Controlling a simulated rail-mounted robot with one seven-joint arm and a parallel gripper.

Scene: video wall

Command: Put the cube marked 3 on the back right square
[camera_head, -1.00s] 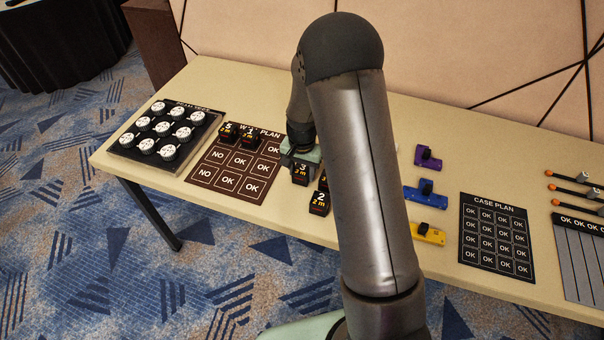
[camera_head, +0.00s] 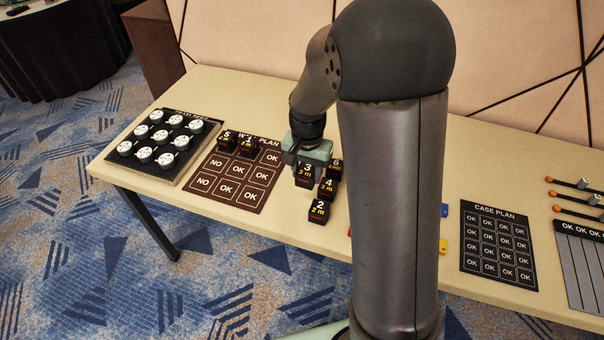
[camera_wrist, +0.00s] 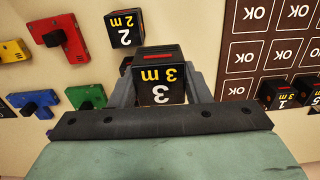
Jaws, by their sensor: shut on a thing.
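The black cube marked 3 (camera_head: 306,174) is between the fingers of my gripper (camera_head: 307,160), just right of the brown wall plan board. In the wrist view the cube marked 3 (camera_wrist: 160,78) sits between both fingers (camera_wrist: 160,92), which are shut on it. I cannot tell whether it is lifted off the table. The brown board (camera_head: 233,171) has a grid of squares marked OK and NO. Its back right square (camera_head: 271,158) shows OK and is bare. Cubes 5 (camera_head: 227,141) and 1 (camera_head: 247,146) stand on its back row.
Cubes 4 (camera_head: 327,189), 2 (camera_head: 318,210) and 6 (camera_head: 336,168) stand close beside the held cube. A tray of white round pieces (camera_head: 164,138) is at the left. The case plan board (camera_head: 499,245) is at the right. My arm hides much of the middle.

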